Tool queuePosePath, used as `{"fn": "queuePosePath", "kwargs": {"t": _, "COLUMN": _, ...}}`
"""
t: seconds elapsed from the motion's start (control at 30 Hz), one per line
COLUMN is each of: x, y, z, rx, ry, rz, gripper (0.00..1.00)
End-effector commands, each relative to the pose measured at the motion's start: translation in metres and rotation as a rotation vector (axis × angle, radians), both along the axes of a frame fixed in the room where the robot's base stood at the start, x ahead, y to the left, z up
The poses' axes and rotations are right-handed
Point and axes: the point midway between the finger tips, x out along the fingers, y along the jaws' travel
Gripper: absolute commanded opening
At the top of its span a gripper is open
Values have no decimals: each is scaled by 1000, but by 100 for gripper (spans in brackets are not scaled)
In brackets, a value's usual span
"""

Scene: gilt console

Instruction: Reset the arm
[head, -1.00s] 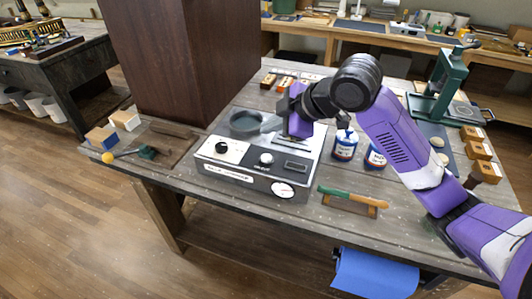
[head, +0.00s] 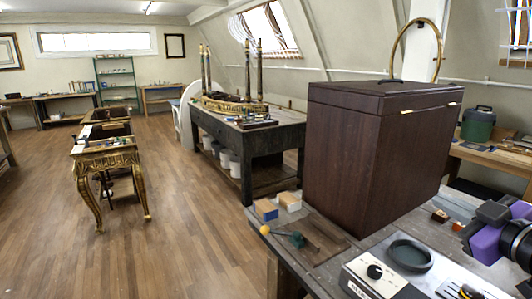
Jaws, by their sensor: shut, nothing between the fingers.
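Part of my arm, with my purple and dark gripper (head: 487,243), shows at the right edge of the head view. It hangs over the workbench near the grey device (head: 375,272). The gripper is shut with nothing held. Its fingertips are not clearly visible, and the rest of the arm is cut off by the frame edge.
A tall dark wooden box (head: 375,150) stands on the workbench close left of my arm. A gilt console (head: 105,160) stands far left, and a dark table (head: 262,145) stands behind. Open wooden floor (head: 170,240) lies left.

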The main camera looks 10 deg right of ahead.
Motion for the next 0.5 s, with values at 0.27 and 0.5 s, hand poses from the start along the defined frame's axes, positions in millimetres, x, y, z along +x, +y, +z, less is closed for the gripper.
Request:
{"fn": "queuePosePath", "kwargs": {"t": 0.27, "x": -6, "y": 20, "z": 51, "rx": 270, "ry": -391, "rz": -56, "gripper": 0}}
{"fn": "queuePosePath", "kwargs": {"t": 0.5, "x": -36, "y": 34, "z": 39, "rx": 499, "ry": -616, "rz": -142, "gripper": 0}}
